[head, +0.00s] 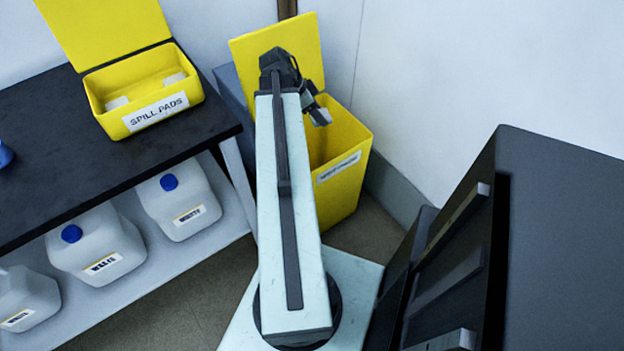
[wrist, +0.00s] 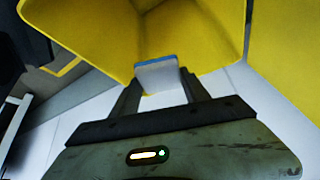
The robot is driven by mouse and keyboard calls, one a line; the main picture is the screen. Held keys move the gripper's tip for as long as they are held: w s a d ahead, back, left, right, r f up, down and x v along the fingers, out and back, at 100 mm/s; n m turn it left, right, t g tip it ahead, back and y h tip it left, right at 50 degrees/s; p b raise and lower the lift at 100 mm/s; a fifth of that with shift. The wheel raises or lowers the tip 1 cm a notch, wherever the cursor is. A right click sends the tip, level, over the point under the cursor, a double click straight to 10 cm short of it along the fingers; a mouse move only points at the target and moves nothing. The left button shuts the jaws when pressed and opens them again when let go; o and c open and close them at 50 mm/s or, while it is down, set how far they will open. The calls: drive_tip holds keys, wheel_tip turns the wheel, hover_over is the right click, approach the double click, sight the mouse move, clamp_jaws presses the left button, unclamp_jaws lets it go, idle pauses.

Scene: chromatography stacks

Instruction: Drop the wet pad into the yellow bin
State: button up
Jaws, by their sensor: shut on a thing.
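The yellow bin (head: 342,190) stands on the floor behind my arm with its lid (head: 252,60) raised; its label is too blurred to read. My gripper (head: 318,113) is at the bin's open top in the head view, partly hidden by my arm. In the wrist view my gripper (wrist: 158,85) is shut on the pad (wrist: 157,76), a small pale piece with a blue edge. The bin (wrist: 195,35) fills the top of that view, and the pad overlaps its rim. I cannot tell how far the pad is inside the rim. The pad is not clearly seen in the head view.
An open yellow box (head: 112,118) labelled "SPILL PADS" stands on the dark bench (head: 60,150) at left. Several white jugs with blue caps, such as one jug (head: 178,207), sit on the shelf below. A dark cabinet (head: 560,230) stands close at right.

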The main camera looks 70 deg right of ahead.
wheel_tip(320, 180, down, 6)
drive_tip(key=b, duration=0.5)
drive_tip(key=shift+r, duration=0.2)
drive_tip(key=o, duration=1.4)
drive_tip(key=p+v, duration=0.7)
drive_tip(key=v, duration=0.1)
drive_tip(key=shift+r, duration=0.1)
